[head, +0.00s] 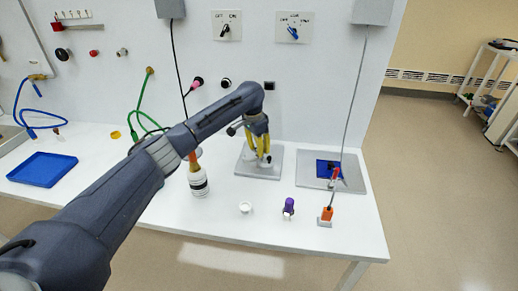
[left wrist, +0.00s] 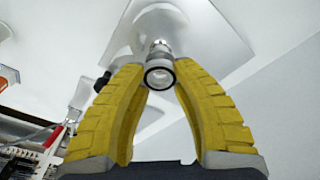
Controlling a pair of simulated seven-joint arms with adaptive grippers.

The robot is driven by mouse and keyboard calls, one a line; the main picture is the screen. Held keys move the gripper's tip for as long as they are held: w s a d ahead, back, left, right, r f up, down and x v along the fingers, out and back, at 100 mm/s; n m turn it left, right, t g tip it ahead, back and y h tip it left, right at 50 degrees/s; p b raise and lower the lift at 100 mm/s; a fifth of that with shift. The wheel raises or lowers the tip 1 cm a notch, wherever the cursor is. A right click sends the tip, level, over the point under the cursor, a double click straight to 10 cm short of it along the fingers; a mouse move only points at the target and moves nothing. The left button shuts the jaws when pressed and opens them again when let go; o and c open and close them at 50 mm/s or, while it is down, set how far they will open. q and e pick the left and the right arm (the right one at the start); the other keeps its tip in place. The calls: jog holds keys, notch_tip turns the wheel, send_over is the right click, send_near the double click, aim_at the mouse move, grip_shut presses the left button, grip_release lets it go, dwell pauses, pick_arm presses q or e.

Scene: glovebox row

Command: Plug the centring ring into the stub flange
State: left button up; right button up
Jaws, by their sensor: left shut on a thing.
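My left gripper (head: 259,157) reaches down over a grey square plate (head: 257,174) in the middle of the bench. In the left wrist view its yellow fingers (left wrist: 161,72) are shut on the centring ring (left wrist: 159,79), a small ring with a dark rim and a pale middle. A shiny metal stub (left wrist: 160,48), which looks like the stub flange, shows just beyond the ring, roughly in line with it. I cannot tell whether the ring and stub touch. In the head view the fingers mostly hide both. My right gripper is not in view.
A bottle with an orange top (head: 198,184) stands left of the plate. A white cup-like piece (head: 245,207), a purple item (head: 289,206) and an orange block (head: 326,214) stand near the front edge. A blue tray (head: 42,170) lies far left. A second plate (head: 351,183) lies right.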

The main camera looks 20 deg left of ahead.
pick_arm(q)
jog(key=shift+f, duration=0.7)
dwell(0.4)
jog(key=shift+r, duration=0.35)
grip_shut()
jog(key=shift+m+h, duration=0.8)
jog(key=shift+m, duration=1.1)
jog(key=shift+m+h, duration=0.5)
jog(key=shift+m, duration=0.6)
jog(key=shift+m+g+h, duration=0.3)
jog(key=shift+m, duration=0.5)
jog(key=shift+m+g+h, duration=0.6)
jog(key=shift+m+h, duration=0.1)
jog(key=shift+m, duration=1.2)
